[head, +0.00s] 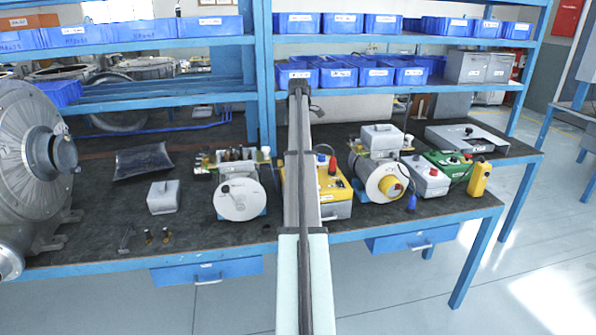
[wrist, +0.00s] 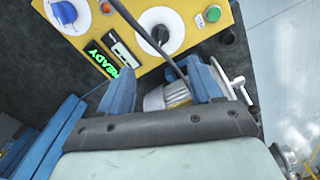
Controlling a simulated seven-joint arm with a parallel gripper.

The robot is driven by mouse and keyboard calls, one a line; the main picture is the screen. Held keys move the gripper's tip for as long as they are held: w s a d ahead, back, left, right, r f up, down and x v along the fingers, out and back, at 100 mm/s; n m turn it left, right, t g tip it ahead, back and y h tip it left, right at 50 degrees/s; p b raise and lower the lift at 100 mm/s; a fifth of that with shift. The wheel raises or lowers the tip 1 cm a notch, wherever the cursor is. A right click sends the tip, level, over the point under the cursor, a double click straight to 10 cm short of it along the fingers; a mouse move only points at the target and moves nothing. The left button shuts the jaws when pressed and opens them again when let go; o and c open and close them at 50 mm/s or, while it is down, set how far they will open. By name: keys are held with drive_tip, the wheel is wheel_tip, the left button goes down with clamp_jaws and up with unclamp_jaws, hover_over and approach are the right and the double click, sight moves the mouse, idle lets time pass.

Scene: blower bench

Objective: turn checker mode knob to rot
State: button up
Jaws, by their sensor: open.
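The yellow checker box (head: 334,190) stands on the bench in the middle of the head view, partly hidden behind my arm. In the wrist view its yellow panel (wrist: 192,14) fills the top. It has a blue knob (wrist: 64,12) on a white dial at the left and a dark pointer knob (wrist: 160,33) on a larger white dial at the centre. Their lettering is too small to read, so I cannot tell which is the mode knob. A lit green display reads READY (wrist: 101,62). My gripper (wrist: 165,84) is open, below the panel in the picture, apart from both knobs.
A green button (wrist: 212,13) sits on the panel's right, a small red one near the top. A silver motor (wrist: 172,97) shows between my fingers. A white-faced unit (head: 240,200) stands left of the checker, another motor unit (head: 385,184) right. Blue shelves (head: 165,97) stand behind.

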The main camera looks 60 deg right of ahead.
wheel_tip(320, 180, down, 13)
drive_tip(key=shift+f, duration=0.15)
idle(0.4)
drive_tip(key=shift+c, duration=0.2)
drive_tip(key=c, duration=1)
